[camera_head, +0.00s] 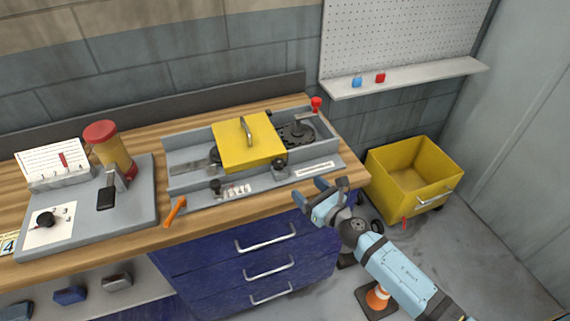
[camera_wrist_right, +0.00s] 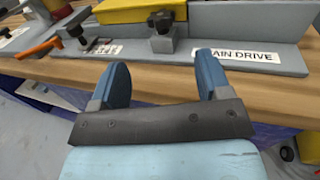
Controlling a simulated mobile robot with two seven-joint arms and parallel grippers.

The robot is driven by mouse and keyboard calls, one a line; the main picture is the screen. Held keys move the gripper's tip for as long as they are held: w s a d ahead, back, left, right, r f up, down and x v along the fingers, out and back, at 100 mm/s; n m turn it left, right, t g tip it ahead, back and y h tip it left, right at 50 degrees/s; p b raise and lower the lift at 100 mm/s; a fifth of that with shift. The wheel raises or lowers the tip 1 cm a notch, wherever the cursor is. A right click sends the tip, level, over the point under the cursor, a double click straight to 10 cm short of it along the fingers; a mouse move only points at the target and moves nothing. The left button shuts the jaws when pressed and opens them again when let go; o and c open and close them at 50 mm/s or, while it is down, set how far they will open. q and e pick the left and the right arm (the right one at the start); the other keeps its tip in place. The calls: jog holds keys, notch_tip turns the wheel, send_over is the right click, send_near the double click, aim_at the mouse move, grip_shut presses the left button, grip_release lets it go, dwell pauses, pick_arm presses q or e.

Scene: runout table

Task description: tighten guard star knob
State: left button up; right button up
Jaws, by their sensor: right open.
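The yellow guard (camera_head: 238,146) with a metal handle sits on the grey runout table frame (camera_head: 190,141). A dark star knob (camera_head: 280,166) is at the guard's front right corner. It also shows in the right wrist view (camera_wrist_right: 162,21), on a grey block just beyond my fingers. Whether it is tight cannot be told. My right gripper (camera_head: 330,184) is open and empty, in front of the bench edge, to the right of and nearer than the knob. In the right wrist view its two blue fingers (camera_wrist_right: 162,75) are spread apart, with the knob ahead between them. My left gripper is not in view.
Another black knob (camera_head: 215,187) and an orange lever (camera_head: 175,211) are at the frame's front left. A red knob (camera_head: 316,103) stands at its back right. A yellow bin (camera_head: 389,179) is on the floor at right. Blue drawers (camera_head: 220,259) are below the bench.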

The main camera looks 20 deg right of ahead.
aim_at(283, 166)
jog(key=p+x, duration=0.1)
jog(key=x, duration=1)
jog(key=shift+w+a, duration=0.15)
jog(key=shift+w, duration=0.2)
jog(key=shift+c, duration=0.3)
jog(key=c, duration=0.9)
